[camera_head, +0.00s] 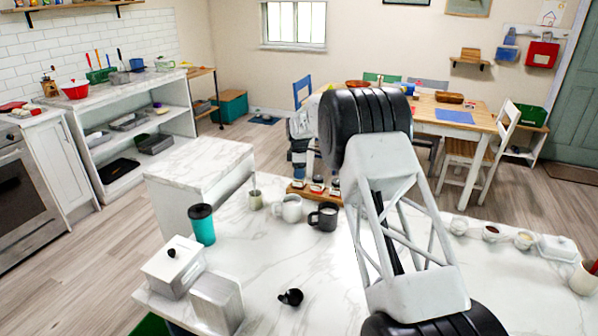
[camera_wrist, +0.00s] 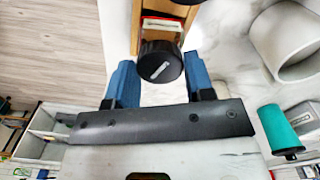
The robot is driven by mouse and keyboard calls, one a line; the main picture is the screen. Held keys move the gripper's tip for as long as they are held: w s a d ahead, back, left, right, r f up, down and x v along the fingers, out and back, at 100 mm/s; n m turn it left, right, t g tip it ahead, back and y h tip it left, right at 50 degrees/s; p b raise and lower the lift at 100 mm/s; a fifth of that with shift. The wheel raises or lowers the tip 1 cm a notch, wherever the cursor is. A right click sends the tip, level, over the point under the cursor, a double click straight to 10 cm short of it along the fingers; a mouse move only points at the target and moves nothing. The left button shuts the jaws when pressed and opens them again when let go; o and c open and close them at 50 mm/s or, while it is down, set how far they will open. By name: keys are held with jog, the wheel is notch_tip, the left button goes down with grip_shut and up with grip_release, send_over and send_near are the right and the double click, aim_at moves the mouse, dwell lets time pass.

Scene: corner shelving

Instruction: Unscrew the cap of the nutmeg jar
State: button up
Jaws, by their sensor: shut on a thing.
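My gripper (camera_head: 299,170) points down over the wooden spice rack (camera_head: 297,195), at its left end. In the wrist view its two blue fingers (camera_wrist: 159,66) are on either side of a round black cap (camera_wrist: 160,63) and shut on it. The jar under the cap is mostly hidden, with a white and red part showing behind it at the rack. I cannot read a name on it, so I cannot confirm that it is the nutmeg jar. Other small dark-capped jars (camera_head: 334,185) stand in the rack to the right.
A white mug (camera_head: 290,208) and a dark mug (camera_head: 324,217) stand in front of the rack. A teal tumbler (camera_head: 202,226), a white canister (camera_head: 173,267) and a pale cup (camera_head: 255,200) are to the left. Small bowls (camera_head: 491,233) line the marble counter's right side.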

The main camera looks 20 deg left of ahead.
jog(key=o, duration=1)
jog(key=shift+r, duration=0.1)
jog(key=shift+r, duration=3.8)
jog(key=shift+r, duration=0.1)
